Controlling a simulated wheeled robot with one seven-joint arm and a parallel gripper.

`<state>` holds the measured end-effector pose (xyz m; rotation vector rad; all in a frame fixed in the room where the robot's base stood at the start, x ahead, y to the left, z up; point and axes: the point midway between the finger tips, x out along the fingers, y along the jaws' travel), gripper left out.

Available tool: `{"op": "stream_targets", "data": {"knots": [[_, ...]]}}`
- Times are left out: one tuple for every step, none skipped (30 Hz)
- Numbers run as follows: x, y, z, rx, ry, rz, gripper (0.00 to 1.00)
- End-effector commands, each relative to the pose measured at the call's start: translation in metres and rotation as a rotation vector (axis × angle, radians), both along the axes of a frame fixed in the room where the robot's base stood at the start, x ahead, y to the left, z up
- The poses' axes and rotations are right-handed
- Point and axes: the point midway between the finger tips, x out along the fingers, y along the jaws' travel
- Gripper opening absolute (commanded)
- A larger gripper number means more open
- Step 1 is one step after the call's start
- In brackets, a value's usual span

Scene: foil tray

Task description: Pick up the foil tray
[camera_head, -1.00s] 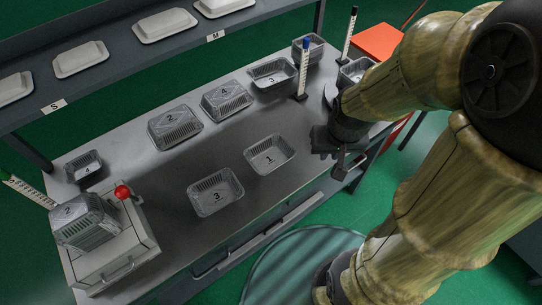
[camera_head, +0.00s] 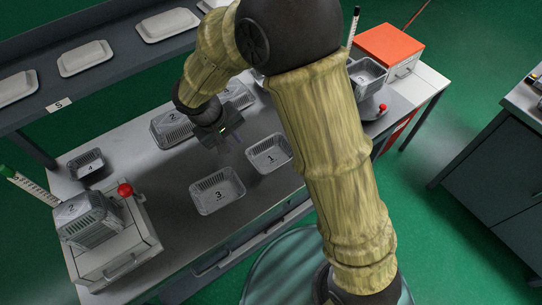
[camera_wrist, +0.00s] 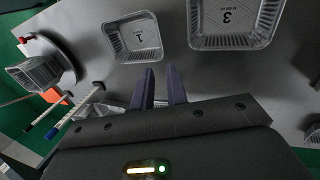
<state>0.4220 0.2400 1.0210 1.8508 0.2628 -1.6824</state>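Several foil trays lie on the grey table. An open tray marked 1 (camera_head: 270,153) is right of centre, and it also shows in the wrist view (camera_wrist: 138,38). A tray marked 3 (camera_head: 218,190) lies nearer the front edge, and also in the wrist view (camera_wrist: 235,20), cut by the top edge. A tray marked 2 (camera_head: 172,130) and one marked 4 (camera_head: 240,96) are behind, both partly hidden by my arm. A small tray marked 4 (camera_head: 86,164) is at left. My gripper (camera_head: 228,148) hangs above the table between these trays. Its fingers (camera_wrist: 159,72) are apart and empty.
A stack marked 2 (camera_head: 88,215) sits on a grey box with a red knob (camera_head: 125,190) at left. Trays (camera_head: 367,72) stand on a scale at right, near an orange-topped box (camera_head: 390,45). A shelf with white trays (camera_head: 85,58) runs behind.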

Motion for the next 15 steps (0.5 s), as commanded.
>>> {"op": "stream_targets", "data": {"knots": [[0.0,0.0,0.0,0.0,0.0,0.0,0.15],[0.0,0.0,0.0,0.001,0.001,0.001,0.15],[-0.001,0.0,-0.001,0.0,0.001,0.002,0.15],[-0.001,0.001,-0.001,0.0,0.001,0.003,0.15],[-0.001,0.001,-0.003,0.0,0.001,0.003,0.15],[-0.001,0.0,-0.006,0.0,0.002,0.004,0.15],[0.0,0.0,-0.008,0.0,0.002,0.004,0.15],[0.0,-0.001,-0.012,-0.001,0.003,0.004,0.15],[0.001,-0.003,-0.018,-0.002,0.005,0.006,0.15],[0.001,-0.004,-0.022,-0.002,0.005,0.007,0.15],[0.002,-0.005,-0.027,-0.002,0.005,0.006,0.15],[0.004,-0.007,-0.034,-0.002,0.005,0.007,0.15],[0.004,-0.008,-0.039,-0.002,0.005,0.007,0.15],[0.005,-0.01,-0.044,-0.001,0.006,0.007,0.15],[0.006,-0.012,-0.051,-0.003,0.006,0.006,0.15]]}}
